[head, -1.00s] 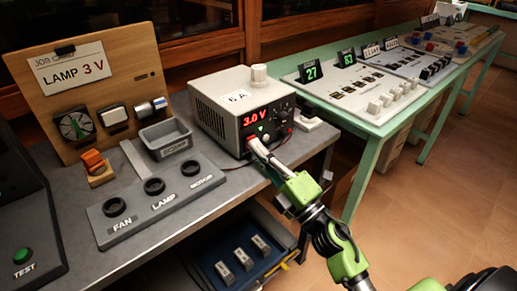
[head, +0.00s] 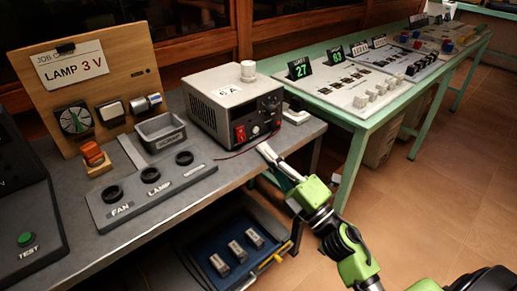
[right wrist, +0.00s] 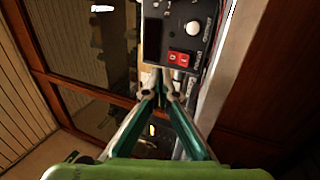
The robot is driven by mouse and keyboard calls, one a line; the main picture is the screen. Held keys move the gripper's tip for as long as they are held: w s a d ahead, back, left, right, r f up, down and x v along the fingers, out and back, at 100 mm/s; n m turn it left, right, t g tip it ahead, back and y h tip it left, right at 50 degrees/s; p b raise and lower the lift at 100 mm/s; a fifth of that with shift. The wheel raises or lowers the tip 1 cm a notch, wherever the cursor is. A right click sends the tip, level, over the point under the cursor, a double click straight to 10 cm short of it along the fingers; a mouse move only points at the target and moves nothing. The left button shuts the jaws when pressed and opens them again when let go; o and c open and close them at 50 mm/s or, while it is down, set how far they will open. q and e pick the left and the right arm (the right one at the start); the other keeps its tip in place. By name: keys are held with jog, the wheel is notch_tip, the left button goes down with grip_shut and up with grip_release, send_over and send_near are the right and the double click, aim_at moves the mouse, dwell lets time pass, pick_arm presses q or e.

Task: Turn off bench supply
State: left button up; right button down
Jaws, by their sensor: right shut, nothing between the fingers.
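The bench supply (head: 218,100), a grey box with a 6 A label, stands on the grey bench. Its front display is dark. Its red power switch (head: 240,134) is at the lower left of the front panel. In the right wrist view, the red switch (right wrist: 178,57) shows close to the fingertips, and the dark display (right wrist: 152,39) is beside it. My right gripper (head: 264,149) is shut and empty, just in front of and below the panel, apart from the switch. My left gripper is not in view.
A wooden job card board (head: 97,85) reading LAMP 3 V stands at the back left. An open blue drawer (head: 230,262) is below. A green table (head: 352,128) stands at the right.

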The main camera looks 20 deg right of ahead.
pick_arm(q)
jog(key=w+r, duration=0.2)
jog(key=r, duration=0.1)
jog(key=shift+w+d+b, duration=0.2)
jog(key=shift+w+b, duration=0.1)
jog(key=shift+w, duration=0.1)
pick_arm(e)
jog(key=s+d, duration=0.2)
jog(key=s, duration=0.4)
jog(key=shift+s+f, duration=0.15)
jog(key=shift+s, duration=0.2)
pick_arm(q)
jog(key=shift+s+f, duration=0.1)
